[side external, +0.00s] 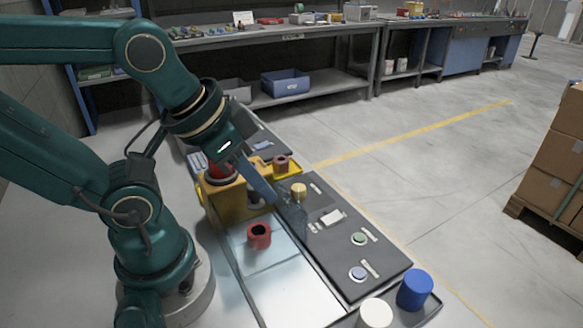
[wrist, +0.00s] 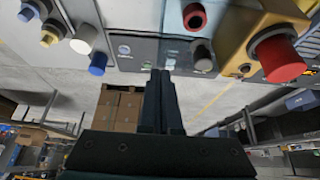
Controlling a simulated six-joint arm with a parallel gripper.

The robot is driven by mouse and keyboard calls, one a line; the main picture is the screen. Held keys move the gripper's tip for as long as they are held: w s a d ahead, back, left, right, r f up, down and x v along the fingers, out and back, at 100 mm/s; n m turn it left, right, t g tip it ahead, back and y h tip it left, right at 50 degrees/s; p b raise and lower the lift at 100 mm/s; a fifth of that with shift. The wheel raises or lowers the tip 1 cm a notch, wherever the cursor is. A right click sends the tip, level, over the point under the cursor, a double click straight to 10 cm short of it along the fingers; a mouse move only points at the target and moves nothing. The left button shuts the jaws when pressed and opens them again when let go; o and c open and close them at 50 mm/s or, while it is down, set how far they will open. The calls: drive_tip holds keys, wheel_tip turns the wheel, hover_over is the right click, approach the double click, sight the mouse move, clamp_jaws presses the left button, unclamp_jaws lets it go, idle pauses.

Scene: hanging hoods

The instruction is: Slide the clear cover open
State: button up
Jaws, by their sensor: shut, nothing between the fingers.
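A pale see-through sheet (side external: 268,258), which looks like the clear cover, lies in the side external view around the foot of a red hollow cylinder (side external: 258,236). A small see-through shape (side external: 294,218) stands at the edge of the dark panel (side external: 355,280); I cannot tell whether it is part of the cover. My gripper (side external: 272,198) is shut and empty, pointing down beside that see-through shape. Whether it touches is unclear. In the wrist view, my gripper's fingers (wrist: 160,74) are together in front of the dark panel (wrist: 140,54). The cover is not clear there.
A yellow box (side external: 228,205) with a red knob stands left of my gripper. White (side external: 376,314) and blue (side external: 414,290) cylinders stand at the front right. Floor to the right is free before the cartons (side external: 555,145).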

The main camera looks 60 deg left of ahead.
sight(257, 217)
drive_tip(key=o, duration=0.9)
drive_tip(key=shift+s, duration=0.25)
drive_tip(key=shift+o, duration=0.2)
drive_tip(key=shift+s+a+r+n+g, duration=0.1)
drive_tip(key=shift+a+r+n+g, duration=0.05)
drive_tip(key=shift+r+n+g, duration=0.3)
drive_tip(key=a+n+g, duration=0.1)
drive_tip(key=w+a+n+g, duration=0.1)
drive_tip(key=a+g, duration=0.1)
drive_tip(key=a+r+n+g, duration=0.1)
drive_tip(key=n, duration=0.1)
drive_tip(key=shift+w+a, duration=0.3)
drive_tip(key=shift+a, duration=0.1)
drive_tip(key=shift+w+a+f+g, duration=0.15)
drive_tip(key=shift+a+g, duration=0.15)
drive_tip(key=shift+g, duration=0.05)
drive_tip(key=shift+a+f+n, duration=0.15)
drive_tip(key=shift+f+n, duration=0.1)
drive_tip(key=shift+f, duration=2.45)
clamp_jaws()
drive_tip(key=shift+r, duration=0.1)
